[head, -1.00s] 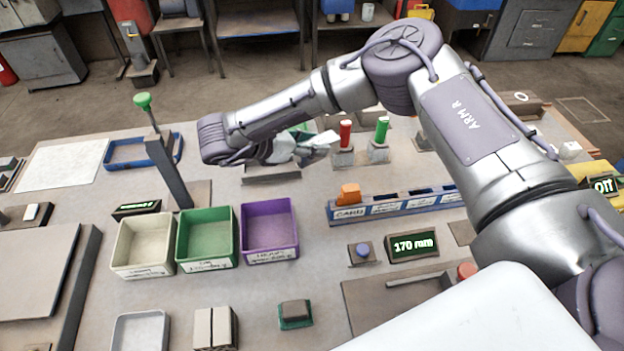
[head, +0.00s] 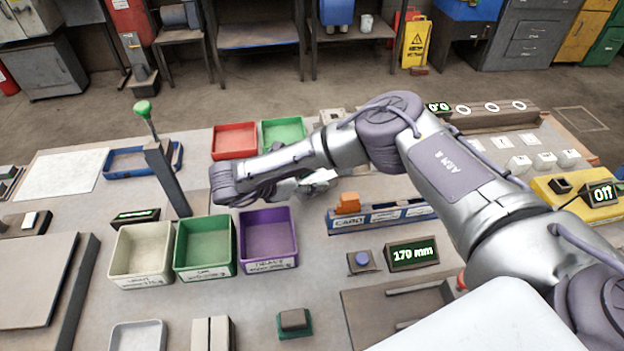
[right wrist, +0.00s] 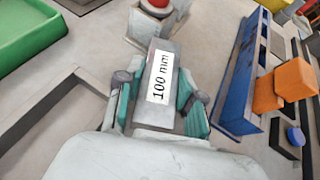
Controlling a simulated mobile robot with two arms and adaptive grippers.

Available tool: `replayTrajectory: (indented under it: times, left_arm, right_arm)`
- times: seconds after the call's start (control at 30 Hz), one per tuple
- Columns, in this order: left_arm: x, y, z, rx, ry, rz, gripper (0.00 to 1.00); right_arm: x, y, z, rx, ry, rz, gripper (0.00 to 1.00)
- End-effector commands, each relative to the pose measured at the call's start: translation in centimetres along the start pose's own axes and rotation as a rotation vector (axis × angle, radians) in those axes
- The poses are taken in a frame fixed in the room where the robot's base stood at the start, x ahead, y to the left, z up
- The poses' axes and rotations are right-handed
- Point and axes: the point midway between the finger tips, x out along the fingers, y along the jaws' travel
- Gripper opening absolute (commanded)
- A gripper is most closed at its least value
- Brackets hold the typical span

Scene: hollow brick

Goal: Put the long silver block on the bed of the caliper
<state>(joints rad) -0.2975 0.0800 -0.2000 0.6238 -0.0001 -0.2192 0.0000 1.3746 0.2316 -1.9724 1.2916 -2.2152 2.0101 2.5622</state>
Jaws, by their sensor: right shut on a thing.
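My right gripper (right wrist: 157,95) is shut on a silver block (right wrist: 163,65) with a white "100 mm" label; its teal fingers press on both sides. In the head view the right gripper (head: 315,182) is over the table's middle, mostly behind my own arm, and the block is hardly discernible. A flat grey fixture with rails (head: 365,320) lies at the lower right, beside a "170 mm" display (head: 412,253); it looks like the caliper, partly covered by a white part in front. My left gripper is not in view.
White, green and purple bins (head: 268,262) stand left of the gripper. A blue rack (head: 385,216) with an orange piece (head: 348,203) lies right of it. A post with a green knob (head: 168,180) rises at the left. A blue button (head: 361,258) sits before the rack.

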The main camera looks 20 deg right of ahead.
Motion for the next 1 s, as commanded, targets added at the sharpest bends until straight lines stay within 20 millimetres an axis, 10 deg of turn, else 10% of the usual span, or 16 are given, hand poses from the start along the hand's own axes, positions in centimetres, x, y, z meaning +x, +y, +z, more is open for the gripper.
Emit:
replayTrajectory:
  times: [0.03,0.07,0.2,0.57,1.0]
  left_arm:
    - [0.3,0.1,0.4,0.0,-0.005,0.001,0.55]
    - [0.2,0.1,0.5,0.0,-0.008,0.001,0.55]
    - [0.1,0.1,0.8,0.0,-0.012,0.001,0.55]
    - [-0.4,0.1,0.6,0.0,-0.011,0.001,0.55]
    - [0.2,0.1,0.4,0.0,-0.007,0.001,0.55]
  right_arm:
    - [0.1,0.0,-0.2,0.002,-0.002,0.001,0.0]
    - [0.1,0.0,-0.2,0.0,0.0,0.0,0.4]
    - [0.1,0.0,-0.2,0.0,0.0,0.0,0.62]
    - [-0.2,0.0,0.4,0.0,0.0,0.001,0.62]
    - [-8.6,0.1,0.1,0.002,-0.001,0.006,0.62]
